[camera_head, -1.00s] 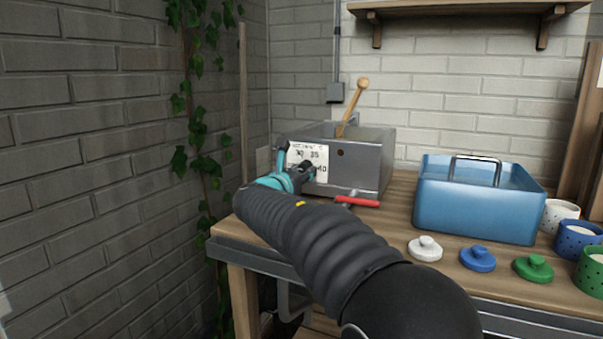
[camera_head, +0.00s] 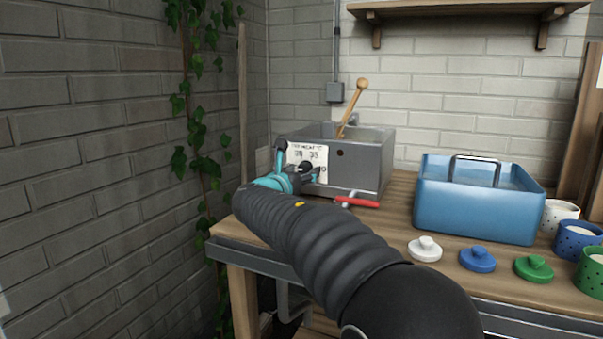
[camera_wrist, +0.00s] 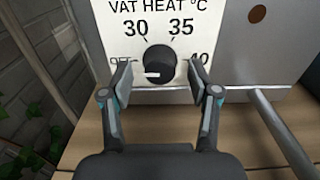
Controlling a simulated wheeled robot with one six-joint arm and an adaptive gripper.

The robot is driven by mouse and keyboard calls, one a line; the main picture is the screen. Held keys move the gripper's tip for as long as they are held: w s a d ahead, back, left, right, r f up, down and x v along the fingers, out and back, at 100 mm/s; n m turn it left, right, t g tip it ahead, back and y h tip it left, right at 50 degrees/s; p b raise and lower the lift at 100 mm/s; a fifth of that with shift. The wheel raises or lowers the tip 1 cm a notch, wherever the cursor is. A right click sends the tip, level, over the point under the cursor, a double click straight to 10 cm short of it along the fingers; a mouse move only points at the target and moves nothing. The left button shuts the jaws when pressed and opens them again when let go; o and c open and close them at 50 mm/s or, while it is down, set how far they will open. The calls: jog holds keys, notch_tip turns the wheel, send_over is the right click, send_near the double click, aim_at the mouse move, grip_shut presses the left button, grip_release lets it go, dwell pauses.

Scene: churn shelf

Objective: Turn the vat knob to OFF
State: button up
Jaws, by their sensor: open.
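The grey metal vat (camera_head: 368,168) stands on the wooden bench at the back left. Its front carries a white label (camera_wrist: 105,15) reading VAT HEAT °C with 30, 35 and 40; a partly hidden marking shows at the left. The black round knob (camera_wrist: 161,60) sits below the numbers, its white pointer mark towards the left. My gripper (camera_wrist: 160,88) is open, one finger to each side of the knob, with visible gaps between fingers and knob. In the head view my gripper (camera_head: 298,170) is in front of the label and partly hides it.
A red-handled tap (camera_head: 357,202) sticks out at the vat's lower front, right of my gripper. A wooden-handled stirrer (camera_head: 354,105) leans in the vat. A blue tub (camera_head: 475,212) and several lids and pots stand to the right. The brick wall is at left.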

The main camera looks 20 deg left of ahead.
jog(key=s, duration=0.7)
jog(key=s+a, duration=0.1)
jog(key=s, duration=0.3)
jog(key=shift+s, duration=0.35)
jog(key=shift+s, duration=0.15)
